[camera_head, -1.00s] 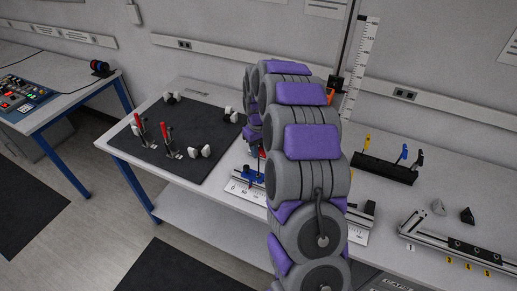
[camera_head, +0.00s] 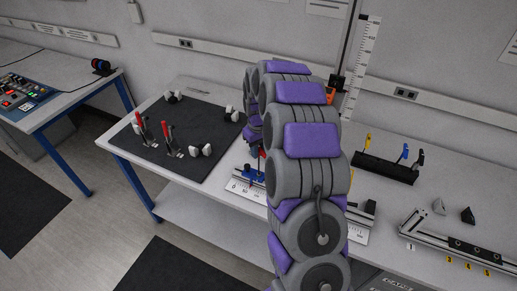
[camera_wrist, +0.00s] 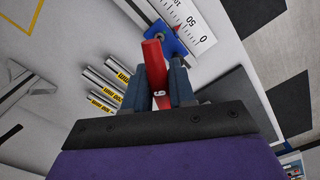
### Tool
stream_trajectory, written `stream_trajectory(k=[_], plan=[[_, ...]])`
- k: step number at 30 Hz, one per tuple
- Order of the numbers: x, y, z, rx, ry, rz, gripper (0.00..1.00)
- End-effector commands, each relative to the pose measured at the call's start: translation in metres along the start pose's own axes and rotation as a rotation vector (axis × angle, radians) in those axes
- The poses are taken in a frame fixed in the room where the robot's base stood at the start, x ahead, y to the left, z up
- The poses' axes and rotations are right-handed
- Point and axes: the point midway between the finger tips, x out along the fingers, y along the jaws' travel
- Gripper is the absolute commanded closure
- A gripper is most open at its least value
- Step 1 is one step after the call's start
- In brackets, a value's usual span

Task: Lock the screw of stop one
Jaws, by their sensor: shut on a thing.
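A blue stop (camera_wrist: 168,36) sits on the white ruler scale (camera_wrist: 185,15), near the marks 0 and 50 in the wrist view. A red lever-like handle (camera_wrist: 153,56) stands in front of it. My gripper (camera_wrist: 166,82) is shut on this red handle, with one dark finger on either side. The handle's far end reaches towards the blue stop; the screw itself cannot be made out. In the head view the blue stop (camera_head: 252,173) shows just left of my arm on the ruler scale (camera_head: 243,188).
In the wrist view several metal rods with yellow labels (camera_wrist: 116,80) lie left of my gripper. In the head view a black mat (camera_head: 190,135) holds red-handled clamps. A rack with coloured handles (camera_head: 385,167) and a rail (camera_head: 460,245) stand right of my arm.

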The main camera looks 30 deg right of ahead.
Motion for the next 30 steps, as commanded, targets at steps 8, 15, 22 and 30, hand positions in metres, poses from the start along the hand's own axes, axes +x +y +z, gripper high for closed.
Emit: stream_trajectory(k=[8, 15, 22, 30], plan=[[0.0031, 0.0001, 0.0000, 0.000, 0.000, 0.000, 1.00], [0.0057, 0.0000, -0.0001, 0.000, 0.000, 0.000, 1.00], [0.0061, 0.0003, 0.0000, 0.046, 0.001, 0.000, 1.00], [0.0057, 0.0010, -0.0002, 0.389, 0.001, 0.001, 1.00]])
